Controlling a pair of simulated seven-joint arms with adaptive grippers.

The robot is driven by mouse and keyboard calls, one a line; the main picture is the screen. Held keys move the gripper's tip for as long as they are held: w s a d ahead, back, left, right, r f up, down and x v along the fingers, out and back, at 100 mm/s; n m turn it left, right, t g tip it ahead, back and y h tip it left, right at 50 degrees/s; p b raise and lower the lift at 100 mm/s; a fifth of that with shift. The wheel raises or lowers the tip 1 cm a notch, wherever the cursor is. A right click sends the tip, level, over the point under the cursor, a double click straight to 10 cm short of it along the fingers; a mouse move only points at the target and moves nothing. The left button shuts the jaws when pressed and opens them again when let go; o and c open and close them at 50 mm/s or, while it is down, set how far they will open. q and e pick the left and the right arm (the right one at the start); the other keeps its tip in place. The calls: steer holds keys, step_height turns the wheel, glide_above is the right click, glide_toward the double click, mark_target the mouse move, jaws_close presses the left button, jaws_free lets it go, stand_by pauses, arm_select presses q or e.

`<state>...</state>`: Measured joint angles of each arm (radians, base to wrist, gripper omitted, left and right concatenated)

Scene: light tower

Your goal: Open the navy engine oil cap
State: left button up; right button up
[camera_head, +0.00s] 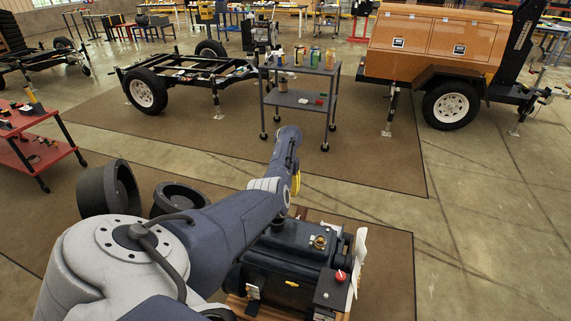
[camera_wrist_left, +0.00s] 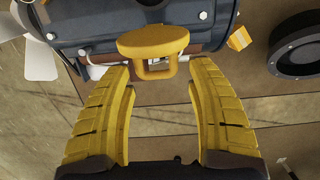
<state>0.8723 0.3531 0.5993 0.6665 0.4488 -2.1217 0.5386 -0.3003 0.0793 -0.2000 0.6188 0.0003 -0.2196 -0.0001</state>
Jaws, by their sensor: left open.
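The navy engine (camera_head: 285,252) sits low on a wooden base, with a round brass-coloured fitting (camera_head: 320,241) and a red knob (camera_head: 340,275) on top. It also fills the top of the left wrist view (camera_wrist_left: 250,45). There, a yellow cap (camera_wrist_left: 153,42) with a loop stands out in front of the engine, probably the oil cap. My left gripper (camera_wrist_left: 158,68) is open, with a yellow finger on each side of the loop. The fingertips appear apart from the cap. In the head view only a yellow piece of the left gripper (camera_head: 296,183) shows. My right gripper is out of view.
A white fan (camera_head: 356,262) is at the engine's right end. Black round parts (camera_head: 110,190) lie left of my arm. A grey cart (camera_head: 300,100) with cans, an orange generator trailer (camera_head: 430,45) and a red table (camera_head: 30,145) stand farther off. Floor right of the engine is clear.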

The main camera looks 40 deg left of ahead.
arm_select(q)
step_height(320, 180, up, 10)
steer(key=w, duration=0.1)
steer(key=shift+w+a, duration=0.2)
steer(key=shift+a, duration=0.2)
stand_by(0.4)
